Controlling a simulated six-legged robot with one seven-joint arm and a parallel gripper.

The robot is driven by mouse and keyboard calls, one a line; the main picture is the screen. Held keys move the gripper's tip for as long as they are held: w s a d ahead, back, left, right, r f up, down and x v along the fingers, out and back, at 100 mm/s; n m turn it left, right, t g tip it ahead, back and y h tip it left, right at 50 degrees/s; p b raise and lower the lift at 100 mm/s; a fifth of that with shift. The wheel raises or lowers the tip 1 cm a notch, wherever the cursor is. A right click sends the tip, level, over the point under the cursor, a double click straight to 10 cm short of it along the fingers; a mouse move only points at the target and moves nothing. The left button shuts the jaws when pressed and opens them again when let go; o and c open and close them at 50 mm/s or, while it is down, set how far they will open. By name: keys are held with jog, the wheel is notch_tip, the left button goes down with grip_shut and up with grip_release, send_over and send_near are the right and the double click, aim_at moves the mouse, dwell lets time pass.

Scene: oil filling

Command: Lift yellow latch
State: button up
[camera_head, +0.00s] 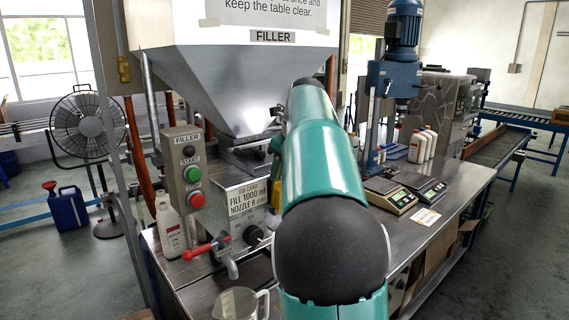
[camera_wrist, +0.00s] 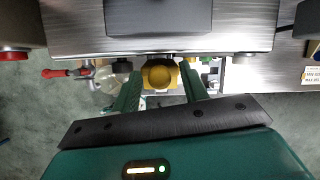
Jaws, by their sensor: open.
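In the wrist view, the yellow latch (camera_wrist: 160,75) is a rounded yellow part at the front of the filler, just under a dark block. My gripper (camera_wrist: 161,81) is open, with one green finger on each side of the latch. The latch lies between the fingertips in the picture; I cannot tell whether either finger touches it. In the head view, my green arm hides most of the gripper and the latch. A bit of yellow (camera_head: 278,179) shows at the left edge of my arm, beside the filler body.
The steel filler hopper (camera_head: 235,85) stands above. A red-handled valve (camera_head: 198,251) sticks out at the left, with a clear jug (camera_head: 240,303) near it and a control box (camera_head: 187,173) above. Scales (camera_head: 391,196) and white bottles (camera_head: 423,145) stand on the table at right.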

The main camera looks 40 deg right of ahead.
jog(key=v, duration=1.3)
jog(key=shift+s+r, duration=0.2)
jog(key=shift+r, duration=0.15)
jog(key=shift+c, duration=0.2)
jog(key=c, duration=0.4)
jog(key=shift+n+t+y, duration=0.5)
jog(key=shift+y, duration=0.3)
jog(key=s+d+f, duration=0.2)
jog(key=d, duration=0.1)
jog(key=shift+s+d+f, duration=0.2)
jog(key=shift+s+d, duration=0.05)
jog(key=shift+s, duration=0.1)
grip_shut()
jog(key=s+d+f+n+t+y, duration=0.2)
jog(key=s+d+t+y, duration=0.1)
jog(key=s+d, duration=0.15)
jog(key=a+r+x, duration=0.1)
jog(key=x, duration=1.2)
jog(key=shift+w+a, duration=0.2)
jog(key=shift+w, duration=0.3)
